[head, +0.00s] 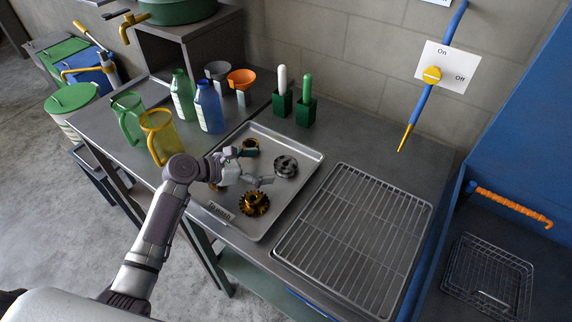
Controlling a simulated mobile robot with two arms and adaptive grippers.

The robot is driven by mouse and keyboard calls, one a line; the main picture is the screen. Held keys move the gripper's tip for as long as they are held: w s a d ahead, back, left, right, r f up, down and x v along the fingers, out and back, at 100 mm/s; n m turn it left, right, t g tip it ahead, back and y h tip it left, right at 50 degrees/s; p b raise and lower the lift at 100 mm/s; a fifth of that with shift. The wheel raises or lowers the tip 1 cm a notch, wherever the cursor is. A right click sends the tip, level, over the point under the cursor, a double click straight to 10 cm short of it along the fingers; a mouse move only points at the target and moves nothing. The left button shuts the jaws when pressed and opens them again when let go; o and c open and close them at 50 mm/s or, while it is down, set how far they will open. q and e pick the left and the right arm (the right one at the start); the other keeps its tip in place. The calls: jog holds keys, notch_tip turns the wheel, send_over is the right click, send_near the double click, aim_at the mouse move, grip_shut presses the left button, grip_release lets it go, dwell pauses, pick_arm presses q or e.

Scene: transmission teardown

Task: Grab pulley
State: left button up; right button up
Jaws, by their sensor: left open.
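A grey, round, grooved part (286,166), which looks like the pulley, lies in the right part of a shallow metal tray (312,153). My left gripper (261,167) reaches in from the left over the tray. Its fingers are open and point right, towards the grey part, with nothing between them. I cannot tell its exact height above the tray. A golden gear (255,204) lies in the tray just below the gripper in the picture. Another part is mostly hidden by my arm. My right gripper is not in view.
A wire rack (356,235) lies right of the tray. Yellow (160,136) and green (128,117) jugs, bottles (208,108) and funnels (241,78) stand at the left and back. Two green holders (305,110) stand behind the tray. A blue tube (419,103) hangs near the wall.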

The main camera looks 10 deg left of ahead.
aim_at(284, 163)
pick_arm(q)
jog(key=shift+w+d+f, duration=0.2)
jog(key=shift+w+d, duration=0.15)
jog(key=shift+d, duration=0.2)
jog(key=x, duration=0.2)
jog(key=p+x, duration=0.1)
jog(key=x, duration=0.2)
jog(key=shift+s+d, duration=0.2)
jog(key=shift+s, duration=0.05)
jog(key=shift+s+a+r, duration=0.1)
jog(key=c, duration=1.7)
jog(key=shift+o, duration=0.2)
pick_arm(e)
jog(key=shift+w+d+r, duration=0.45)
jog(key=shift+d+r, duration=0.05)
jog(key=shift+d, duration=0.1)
pick_arm(q)
jog(key=shift+r, duration=0.1)
